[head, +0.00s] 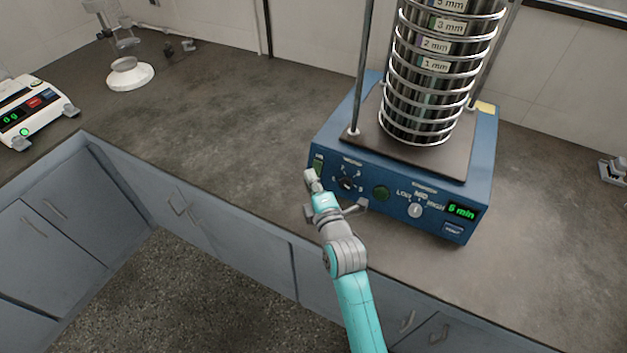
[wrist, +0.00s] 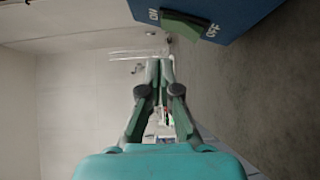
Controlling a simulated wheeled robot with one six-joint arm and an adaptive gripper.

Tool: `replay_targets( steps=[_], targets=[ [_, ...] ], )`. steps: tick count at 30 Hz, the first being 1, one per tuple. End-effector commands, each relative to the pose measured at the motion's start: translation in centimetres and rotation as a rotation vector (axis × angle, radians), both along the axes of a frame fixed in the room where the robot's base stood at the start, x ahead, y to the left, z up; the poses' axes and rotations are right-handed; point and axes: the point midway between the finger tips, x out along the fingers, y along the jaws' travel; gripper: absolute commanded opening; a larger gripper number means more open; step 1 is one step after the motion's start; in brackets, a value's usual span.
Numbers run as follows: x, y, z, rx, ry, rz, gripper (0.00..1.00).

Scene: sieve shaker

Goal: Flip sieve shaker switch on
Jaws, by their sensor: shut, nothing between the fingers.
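The sieve shaker (head: 325,145) is a blue box on the grey counter with a stack of round sieves (head: 430,70) on top. Its green rocker switch (head: 318,164) is at the left end of the front panel. In the wrist view the switch (wrist: 184,24) shows at the top, between the ON and OFF labels; which end is pressed I cannot tell. My gripper (head: 310,177) is close in front of the switch and partly covers that corner. In the wrist view my gripper (wrist: 160,64) is shut and empty, its fingertips seemingly apart from the switch.
The panel also has a black dial (head: 347,184), a green round button (head: 381,193), a LOW/MID/HIGH knob (head: 415,210) and a lit display (head: 462,211) reading 6 min. A white balance (head: 30,112) stands far left.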

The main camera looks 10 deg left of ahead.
Motion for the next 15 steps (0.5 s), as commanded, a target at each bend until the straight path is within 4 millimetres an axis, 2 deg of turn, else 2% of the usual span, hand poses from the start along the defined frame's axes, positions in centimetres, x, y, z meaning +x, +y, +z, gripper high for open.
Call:
replay_targets(
  steps=[8, 15],
  targets=[
    [-2.9, -1.4, 0.6, 0.0, 0.001, 0.0, 0.0],
    [-6.4, -3.0, 1.3, -0.001, 0.002, 0.0, 0.0]
  ],
)
